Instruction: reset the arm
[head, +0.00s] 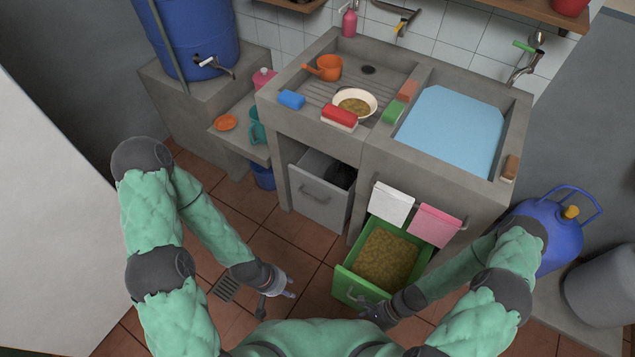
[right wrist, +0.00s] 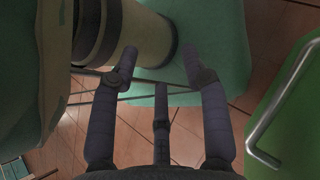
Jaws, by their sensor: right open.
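My left gripper (head: 276,302) hangs over the tiled floor in the head view, with its fingers spread and nothing between them. My right gripper (head: 368,314) is low by the front of the green drawer, small and partly dark in the head view. In the right wrist view its fingers (right wrist: 159,62) are wide apart and empty. The handle (right wrist: 265,130) of the green drawer (head: 345,284) shows to the right of the fingers there, apart from them. Parts of my own body fill the upper left of that view.
The green drawer stands pulled out under the counter, filled with brownish-green stuff. A grey drawer (head: 318,204) is partly open left of it. A blue gas cylinder (head: 556,235) stands right. The sink (head: 452,131) and a plate (head: 369,97) of food are above.

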